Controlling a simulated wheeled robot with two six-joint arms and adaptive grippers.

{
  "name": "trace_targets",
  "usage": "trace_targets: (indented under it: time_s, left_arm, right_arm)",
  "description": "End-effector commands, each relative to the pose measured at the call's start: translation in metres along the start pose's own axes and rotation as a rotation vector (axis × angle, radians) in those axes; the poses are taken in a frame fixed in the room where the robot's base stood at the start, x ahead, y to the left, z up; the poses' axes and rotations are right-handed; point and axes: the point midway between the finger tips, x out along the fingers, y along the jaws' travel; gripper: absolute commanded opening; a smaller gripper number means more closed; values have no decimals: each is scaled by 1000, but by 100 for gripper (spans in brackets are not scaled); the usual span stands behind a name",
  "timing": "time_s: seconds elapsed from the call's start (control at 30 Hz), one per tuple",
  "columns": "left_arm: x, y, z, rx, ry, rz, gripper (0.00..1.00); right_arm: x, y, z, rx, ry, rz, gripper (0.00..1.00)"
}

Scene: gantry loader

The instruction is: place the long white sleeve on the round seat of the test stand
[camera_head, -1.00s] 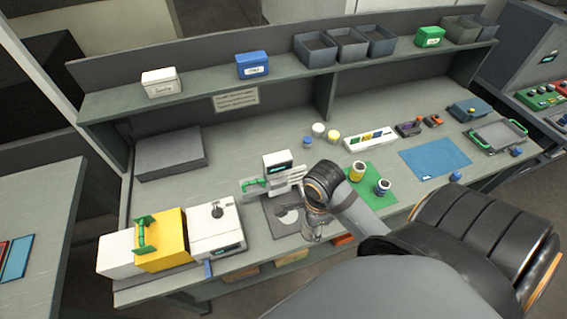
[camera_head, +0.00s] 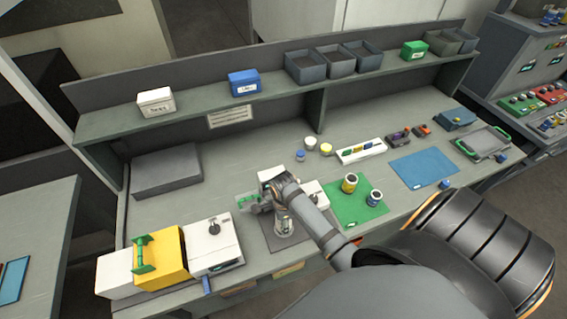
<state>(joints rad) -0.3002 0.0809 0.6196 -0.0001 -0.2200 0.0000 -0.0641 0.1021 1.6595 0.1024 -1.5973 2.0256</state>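My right arm reaches in from the lower right. Its gripper (camera_head: 284,228) points down over the dark base plate of the test stand. The white test stand (camera_head: 268,174) has a green lever (camera_head: 249,201) on its left and stands near the middle of the bench. My arm covers much of its front, and the round seat is hidden behind the gripper. A pale shape shows at the fingers, but I cannot tell whether it is the long white sleeve or part of the gripper. I cannot make out the sleeve elsewhere for certain. My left gripper is out of view.
Right of the stand, a green mat (camera_head: 345,213) holds a yellow part (camera_head: 349,183) and a blue part (camera_head: 375,198). Small capped parts stand behind it. A yellow and white machine (camera_head: 160,254) fills the left front. A blue mat (camera_head: 424,167) lies farther right.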

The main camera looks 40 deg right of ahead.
Motion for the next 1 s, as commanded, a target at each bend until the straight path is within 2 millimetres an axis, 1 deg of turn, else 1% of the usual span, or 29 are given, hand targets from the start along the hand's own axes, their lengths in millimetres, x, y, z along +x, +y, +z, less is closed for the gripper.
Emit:
trace_targets:
  time_s: [0.1,0.37,0.4,0.57,0.87,0.93,1.0]
  left_arm:
    - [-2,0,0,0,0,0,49]
    - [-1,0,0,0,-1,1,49]
    - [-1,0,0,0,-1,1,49]
    - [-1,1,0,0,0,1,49]
    - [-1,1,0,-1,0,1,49]
    - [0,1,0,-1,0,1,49]
    - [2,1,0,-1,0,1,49]
  right_arm:
    - [5,-1,0,0,-1,-3,0]
    - [7,-1,0,0,-1,-4,0]
    - [8,0,0,0,-1,-3,53]
    - [8,0,0,0,-1,-3,75]
    - [7,0,0,0,-1,-2,75]
    - [4,0,0,0,-1,-3,75]
    - [-5,-1,0,-1,-2,-5,75]
